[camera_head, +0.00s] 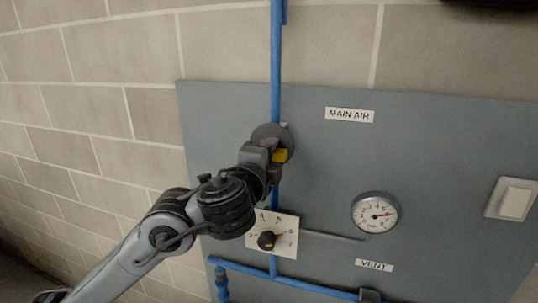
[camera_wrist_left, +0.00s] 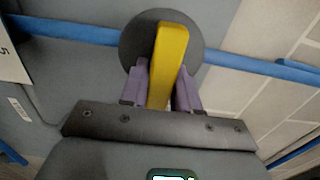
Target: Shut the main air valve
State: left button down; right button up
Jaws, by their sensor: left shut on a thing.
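The main air valve has a yellow lever (camera_head: 281,156) on a round dark grey disc (camera_head: 264,130), set on the vertical blue pipe (camera_head: 276,75) left of the "MAIN AIR" label (camera_head: 349,115). My left gripper (camera_head: 271,146) is at the lever and hides part of it in the head view. In the left wrist view its purple fingers (camera_wrist_left: 160,88) are on both sides of the yellow lever (camera_wrist_left: 172,48), shut on it. There the lever lies roughly across the line of the blue pipe (camera_wrist_left: 75,31). My right gripper is in neither view.
Below my left gripper is a black knob (camera_head: 267,240) on a white dial plate. A round gauge (camera_head: 375,213), a "VENT" label (camera_head: 374,265), a lower blue pipe (camera_head: 310,284) and a white switch (camera_head: 511,199) are on the grey panel (camera_head: 440,170). A block wall (camera_head: 85,95) is on the left.

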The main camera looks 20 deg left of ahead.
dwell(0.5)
pick_arm(q)
jog(key=c, duration=0.9)
grip_release()
jog(key=s+p, duration=0.3)
jog(key=s, duration=0.7)
jog(key=shift+s+d, duration=0.15)
jog(key=shift+s, duration=0.25)
jog(key=shift+f, duration=0.15)
